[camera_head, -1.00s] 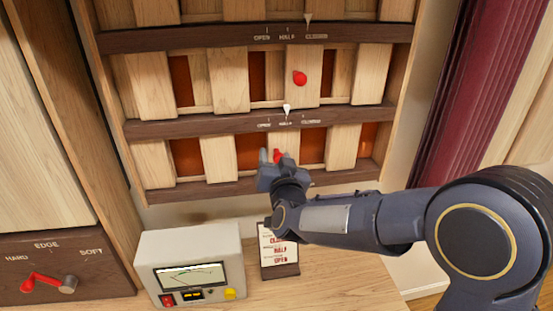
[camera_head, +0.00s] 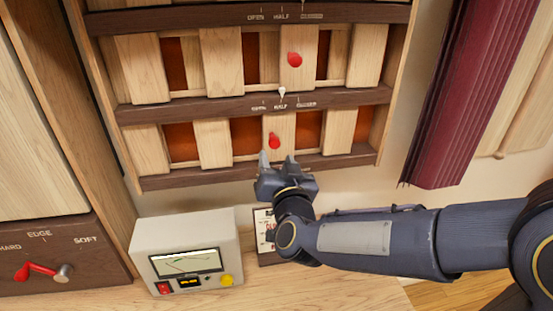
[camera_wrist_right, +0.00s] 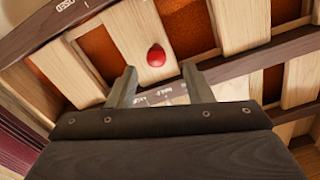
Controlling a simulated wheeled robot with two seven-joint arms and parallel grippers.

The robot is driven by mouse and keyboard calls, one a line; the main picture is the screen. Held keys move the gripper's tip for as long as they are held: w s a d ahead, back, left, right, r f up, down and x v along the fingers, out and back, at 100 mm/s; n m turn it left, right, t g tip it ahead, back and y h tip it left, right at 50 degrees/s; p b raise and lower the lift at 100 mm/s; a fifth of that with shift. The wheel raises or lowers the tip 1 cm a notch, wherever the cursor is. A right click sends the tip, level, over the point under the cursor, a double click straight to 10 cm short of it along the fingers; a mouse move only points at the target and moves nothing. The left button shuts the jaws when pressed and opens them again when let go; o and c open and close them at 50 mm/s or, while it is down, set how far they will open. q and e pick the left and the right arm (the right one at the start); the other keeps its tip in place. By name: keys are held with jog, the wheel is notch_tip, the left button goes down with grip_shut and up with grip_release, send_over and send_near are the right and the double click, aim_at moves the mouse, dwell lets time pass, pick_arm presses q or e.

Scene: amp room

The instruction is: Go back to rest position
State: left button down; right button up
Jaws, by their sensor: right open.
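My right gripper (camera_head: 277,163) is open and empty in the head view, just below and in front of the lower red knob (camera_head: 274,141). A small gap shows between the fingertips and that knob. The lower knob sits on a wooden slat of the bottom shutter row (camera_head: 280,129), whose white pointer (camera_head: 282,92) is at HALF. In the right wrist view the two fingers (camera_wrist_right: 160,88) stand apart with nothing between them, and a red knob (camera_wrist_right: 156,55) shows beyond them. My left gripper is not in view.
A grey meter box (camera_head: 187,236) stands on the wooden desk. A small sign card (camera_head: 263,226) is partly hidden behind my right arm. A red lever (camera_head: 40,268) on a HARD–EDGE–SOFT panel is at lower left. A maroon curtain (camera_head: 455,95) hangs at right.

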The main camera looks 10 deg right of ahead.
jog(key=s+d+f+g+y, duration=0.1)
jog(key=s+d+f+g, duration=0.3)
jog(key=s, duration=0.5)
jog(key=s+d+f+n+g+y, duration=0.1)
jog(key=s+d+f+g, duration=0.3)
jog(key=s, duration=0.5)
jog(key=s+d+f+g+y, duration=0.1)
jog(key=s+d+f+g, duration=0.3)
jog(key=s, duration=0.6)
jog(key=shift+f, duration=0.3)
